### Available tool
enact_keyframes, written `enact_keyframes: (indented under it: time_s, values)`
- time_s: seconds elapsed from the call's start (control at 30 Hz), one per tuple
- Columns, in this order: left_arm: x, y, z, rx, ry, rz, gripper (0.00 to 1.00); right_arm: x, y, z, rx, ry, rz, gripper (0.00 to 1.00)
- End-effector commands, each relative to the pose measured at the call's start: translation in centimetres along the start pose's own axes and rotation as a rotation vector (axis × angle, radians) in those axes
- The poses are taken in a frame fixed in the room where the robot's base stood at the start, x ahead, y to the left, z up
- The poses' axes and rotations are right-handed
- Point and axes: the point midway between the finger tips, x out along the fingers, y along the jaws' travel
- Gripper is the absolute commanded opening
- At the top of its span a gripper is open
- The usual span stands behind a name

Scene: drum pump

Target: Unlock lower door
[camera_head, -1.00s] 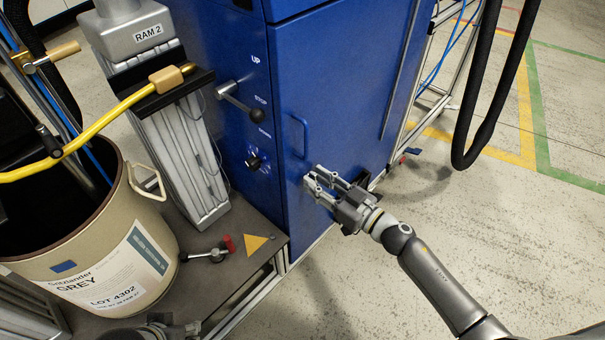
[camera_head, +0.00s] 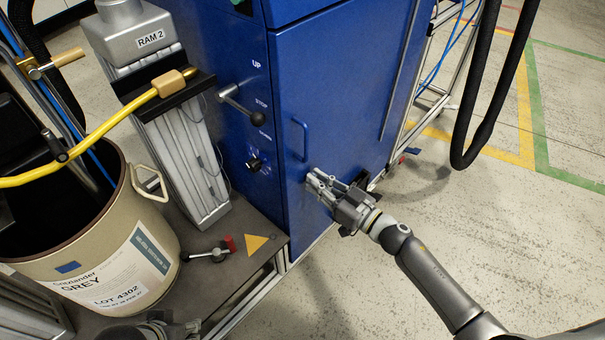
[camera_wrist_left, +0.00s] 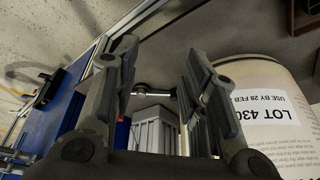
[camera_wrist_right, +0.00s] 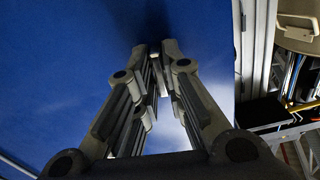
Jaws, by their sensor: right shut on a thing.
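The blue lower door (camera_head: 345,85) fills the front of the cabinet, with a blue bar handle (camera_head: 305,139) on its left side. The door looks closed. My right gripper (camera_head: 314,182) is at the door's face, below the handle. In the right wrist view its fingertips (camera_wrist_right: 155,62) are close together at the blue surface, shut on a small lock part that the fingers mostly hide. My left gripper (camera_wrist_left: 160,52) is open and empty in the left wrist view; only part of it shows at the bottom edge of the head view (camera_head: 155,330).
A lever with a black knob (camera_head: 257,118) and a rotary knob (camera_head: 254,163) stick out left of the door. The floor at right is clear.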

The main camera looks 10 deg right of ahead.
Motion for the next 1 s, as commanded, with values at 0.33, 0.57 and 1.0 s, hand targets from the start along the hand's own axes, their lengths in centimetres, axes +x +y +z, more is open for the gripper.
enact_keyframes:
  time_s: [0.33,0.57,1.0]
  values:
    - [1.2,0.0,0.2,0.001,-0.015,0.000,0.40,0.0,0.0,-0.1,0.057,0.000,0.001,0.00]
    - [2.3,0.0,-0.2,0.002,-0.010,0.001,0.40,0.0,0.0,-0.1,0.087,0.001,0.000,0.00]
    - [4.5,0.3,-0.1,0.000,-0.018,0.007,0.40,0.0,0.0,-0.1,0.145,0.001,0.000,0.00]
